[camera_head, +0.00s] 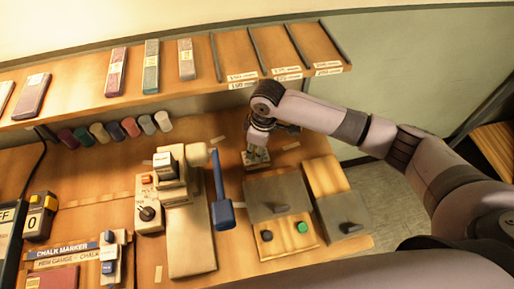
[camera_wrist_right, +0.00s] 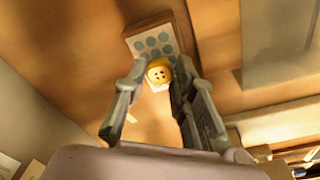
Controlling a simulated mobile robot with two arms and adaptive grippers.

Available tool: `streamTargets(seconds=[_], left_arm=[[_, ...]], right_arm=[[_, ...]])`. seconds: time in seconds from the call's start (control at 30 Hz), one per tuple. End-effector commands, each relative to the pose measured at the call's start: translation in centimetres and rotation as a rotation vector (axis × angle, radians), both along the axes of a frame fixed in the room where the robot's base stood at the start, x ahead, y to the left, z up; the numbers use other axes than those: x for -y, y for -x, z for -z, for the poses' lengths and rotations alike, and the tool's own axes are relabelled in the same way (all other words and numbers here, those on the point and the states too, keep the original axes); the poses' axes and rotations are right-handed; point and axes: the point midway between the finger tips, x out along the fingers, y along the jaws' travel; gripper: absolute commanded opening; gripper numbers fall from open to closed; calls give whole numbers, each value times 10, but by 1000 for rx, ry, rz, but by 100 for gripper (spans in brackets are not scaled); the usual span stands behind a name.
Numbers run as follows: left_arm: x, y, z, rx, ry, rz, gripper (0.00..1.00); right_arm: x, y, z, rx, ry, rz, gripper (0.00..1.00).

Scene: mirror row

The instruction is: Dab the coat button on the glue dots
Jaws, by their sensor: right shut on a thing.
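The coat button (camera_wrist_right: 159,72) is round and yellow with small holes. In the right wrist view it sits between the fingertips of my right gripper (camera_wrist_right: 158,78), which is shut on it. A pale card with several blue-grey glue dots (camera_wrist_right: 153,41) lies on the wooden bench just beyond the button. The button overlaps the near part of the card in this view; whether it touches a dot I cannot tell. In the head view my right gripper (camera_head: 257,156) is low over the bench, covering most of the card. My left gripper is not in view.
A beige press with a blue lever (camera_head: 222,203) stands left of my right gripper. Grey-topped boxes (camera_head: 278,198) with knobs stand in front of it. A shelf (camera_head: 190,85) with several slim packs runs behind. Several coloured rolls (camera_head: 115,131) sit beneath the shelf.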

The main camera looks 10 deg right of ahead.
Motion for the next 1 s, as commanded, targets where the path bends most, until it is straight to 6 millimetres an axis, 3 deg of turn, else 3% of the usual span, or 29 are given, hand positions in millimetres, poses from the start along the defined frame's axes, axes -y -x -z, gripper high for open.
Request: streamTargets(seconds=[1.0], left_arm=[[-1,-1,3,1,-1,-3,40]], right_arm=[[0,0,8,-1,-1,0,2]])
